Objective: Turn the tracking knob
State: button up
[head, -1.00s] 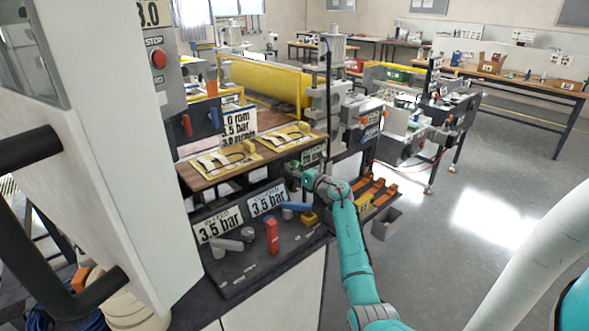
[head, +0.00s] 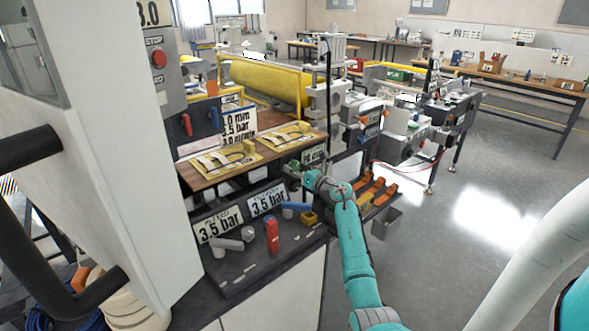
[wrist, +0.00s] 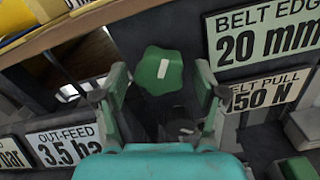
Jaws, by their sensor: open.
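A green lobed knob (wrist: 160,70) with a white pointer line sits on the dark panel, left of the "BELT EDGE 20 mm" sign (wrist: 262,36). The line is close to upright in the wrist view, tilted slightly. My gripper (wrist: 161,84) is open, with one finger on each side of the knob and gaps visible on both sides. I see no contact. In the head view my gripper (head: 309,181) is small at the front of the machine, just below a bit of green (head: 294,163) that seems to be the knob.
A "BELT PULL" sign (wrist: 262,92) is right of the knob, and an "OUT-FEED 3.5 bar" sign (wrist: 65,145) is lower left. A red handle (head: 272,235) and a blue lever (head: 296,206) stand on the dark ledge. The wooden shelf (head: 200,180) overhangs the panel.

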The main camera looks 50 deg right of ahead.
jog(key=v, duration=1.1)
jog(key=shift+a, duration=0.15)
